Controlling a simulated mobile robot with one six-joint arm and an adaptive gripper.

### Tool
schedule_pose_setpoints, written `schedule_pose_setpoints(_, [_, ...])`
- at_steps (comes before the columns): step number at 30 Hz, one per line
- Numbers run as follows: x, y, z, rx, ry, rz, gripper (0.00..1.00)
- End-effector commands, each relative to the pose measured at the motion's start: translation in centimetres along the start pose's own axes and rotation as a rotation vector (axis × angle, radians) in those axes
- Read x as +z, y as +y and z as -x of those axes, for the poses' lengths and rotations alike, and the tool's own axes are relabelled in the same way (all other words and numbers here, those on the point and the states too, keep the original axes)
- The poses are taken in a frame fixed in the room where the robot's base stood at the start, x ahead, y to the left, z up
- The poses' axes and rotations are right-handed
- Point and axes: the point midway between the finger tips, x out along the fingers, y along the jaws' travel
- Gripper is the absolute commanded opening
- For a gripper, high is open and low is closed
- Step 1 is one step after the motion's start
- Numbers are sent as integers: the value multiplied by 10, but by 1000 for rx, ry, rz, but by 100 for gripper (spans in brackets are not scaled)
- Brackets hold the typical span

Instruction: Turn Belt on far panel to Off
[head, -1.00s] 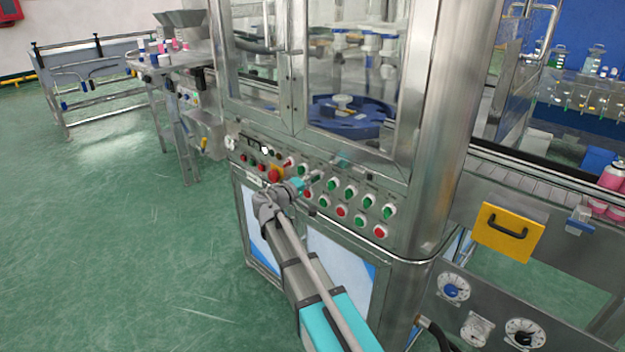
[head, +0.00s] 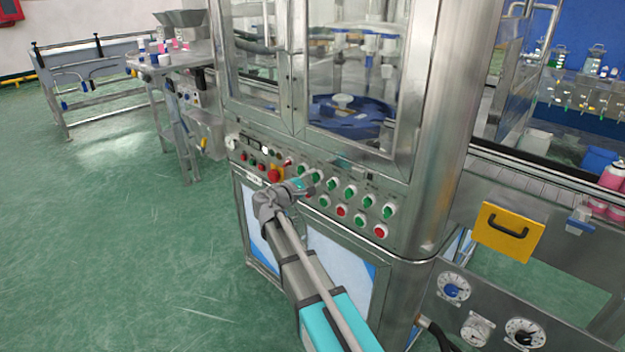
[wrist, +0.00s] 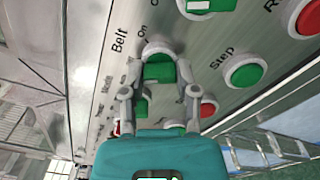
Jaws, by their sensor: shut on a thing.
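The Belt switch (wrist: 160,70) is a green knob in a light ring on the steel panel, with its "Belt" and "On" labels beside it in the wrist view. My gripper (wrist: 158,92) is shut on this knob, with one grey finger on each side. In the head view my gripper (head: 307,183) is at the upper row of knobs on the far panel, left of its middle. The wrist view does not clearly show which way the knob points. The Off mark cannot be read.
A green Step button (wrist: 245,70) is close beside the Belt switch. A red emergency button (head: 275,175) is left of my gripper, and more green knobs (head: 350,192) run to the right. Glass doors (head: 345,75) rise above the panel. The green floor (head: 150,230) is open at left.

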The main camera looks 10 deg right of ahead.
Motion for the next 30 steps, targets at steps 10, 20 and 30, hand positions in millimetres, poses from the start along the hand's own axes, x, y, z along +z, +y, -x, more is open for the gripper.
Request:
schedule_pose_setpoints(10, [0,0,0,-1,0,35,0])
schedule_pose_setpoints(20, [0,0,0,-1,0,33,66])
schedule_pose_setpoints(30, [0,0,0,-1,-1,32,74])
